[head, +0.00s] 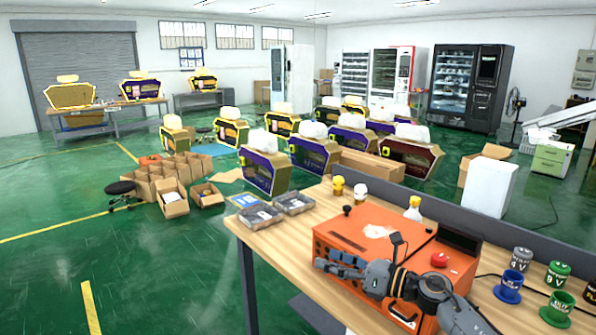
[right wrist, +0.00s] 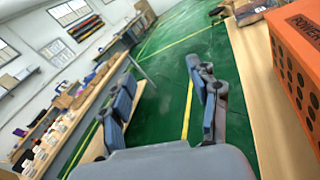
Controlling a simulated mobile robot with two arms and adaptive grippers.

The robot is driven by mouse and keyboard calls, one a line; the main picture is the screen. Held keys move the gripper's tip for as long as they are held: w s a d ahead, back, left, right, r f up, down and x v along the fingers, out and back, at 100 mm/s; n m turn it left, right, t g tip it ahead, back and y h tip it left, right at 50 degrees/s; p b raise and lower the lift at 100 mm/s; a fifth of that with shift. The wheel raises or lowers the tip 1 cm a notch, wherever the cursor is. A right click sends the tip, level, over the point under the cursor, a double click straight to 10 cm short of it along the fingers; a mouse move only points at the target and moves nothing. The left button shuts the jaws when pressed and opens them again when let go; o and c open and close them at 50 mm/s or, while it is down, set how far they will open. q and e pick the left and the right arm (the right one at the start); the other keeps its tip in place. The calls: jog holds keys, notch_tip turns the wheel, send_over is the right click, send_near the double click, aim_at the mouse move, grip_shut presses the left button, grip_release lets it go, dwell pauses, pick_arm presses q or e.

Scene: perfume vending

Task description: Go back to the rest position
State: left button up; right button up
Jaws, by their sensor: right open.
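My right gripper (head: 335,264) reaches in from the lower right in the head view, in front of the orange machine (head: 365,222). Its jaws are open and empty. In the right wrist view its two fingers (right wrist: 160,80) stand wide apart with the green floor behind them. The orange machine (right wrist: 295,60) also shows at the right of that view, apart from the fingers. My left gripper is not in view.
The machine stands on a wooden table (head: 262,245), with dark trays (head: 293,203) at its far left corner. Coloured cups (head: 509,286) and capped containers (head: 557,274) stand at the right. Cardboard boxes (head: 172,199) and displays lie beyond.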

jog(key=s+d+f+m+t+h, duration=0.2)
jog(key=s+d+f+m+h, duration=0.5)
jog(key=m, duration=1)
jog(key=s+d+f+m+t+h, duration=0.3)
jog(key=s+f+m+h, duration=0.55)
jog(key=m, duration=0.85)
jog(key=s+d+f+m+g, duration=0.1)
jog(key=s+f+m+g, duration=0.25)
jog(key=s, duration=0.55)
jog(key=s+d+f+m+g, duration=0.15)
jog(key=s+g, duration=0.25)
jog(key=s, duration=0.4)
jog(key=s+f+m+g, duration=0.3)
jog(key=s+f, duration=0.1)
jog(key=s, duration=0.5)
notch_tip(320, 180, down, 26)
jog(key=s+g, duration=0.2)
jog(key=s+d+f, duration=0.3)
jog(key=s+f, duration=1.3)
jog(key=shift+s+g, duration=0.4)
jog(key=shift+g, duration=0.05)
